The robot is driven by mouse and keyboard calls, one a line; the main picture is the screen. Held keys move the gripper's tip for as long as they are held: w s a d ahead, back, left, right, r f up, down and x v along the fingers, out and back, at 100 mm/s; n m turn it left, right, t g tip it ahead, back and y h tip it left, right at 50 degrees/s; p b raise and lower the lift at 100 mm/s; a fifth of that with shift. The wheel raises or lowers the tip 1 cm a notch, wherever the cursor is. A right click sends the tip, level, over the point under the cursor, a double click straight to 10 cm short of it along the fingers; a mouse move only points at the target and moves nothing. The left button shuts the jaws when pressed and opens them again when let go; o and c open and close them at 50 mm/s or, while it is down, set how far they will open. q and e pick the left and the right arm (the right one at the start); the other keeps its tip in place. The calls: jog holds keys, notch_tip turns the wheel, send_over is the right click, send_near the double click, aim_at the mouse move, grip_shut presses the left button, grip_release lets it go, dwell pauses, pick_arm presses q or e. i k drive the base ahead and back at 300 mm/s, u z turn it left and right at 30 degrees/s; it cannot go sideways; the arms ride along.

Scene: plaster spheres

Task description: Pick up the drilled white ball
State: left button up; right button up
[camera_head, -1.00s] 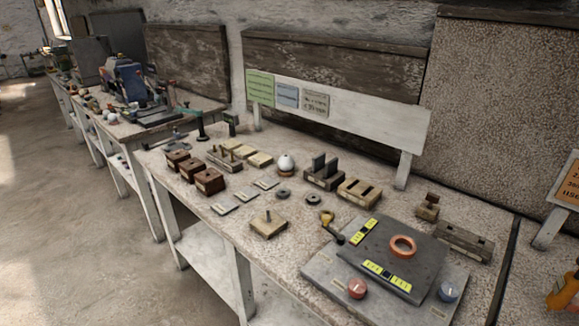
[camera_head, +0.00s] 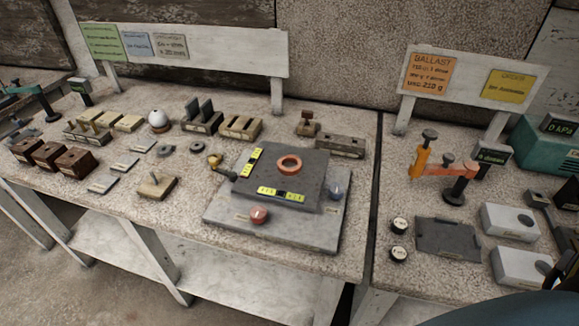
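A white ball (camera_head: 158,119) with a small dark spot on top sits on a low holder on the speckled workbench, left of the slotted blocks. The spot looks like a drilled hole, but it is too small to be sure.
A dark grey plate (camera_head: 269,172) with an orange ring (camera_head: 289,165) lies right of the ball. Wooden blocks (camera_head: 74,158) and flat tiles crowd the bench's left part. A white sign board (camera_head: 210,50) stands behind. A second bench at right holds an orange clamp tool (camera_head: 423,158) and white boxes (camera_head: 510,222).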

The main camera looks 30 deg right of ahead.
aim_at(158, 118)
jog(key=u, duration=1.55)
jog(key=i, duration=1.75)
jog(key=z, duration=3.6)
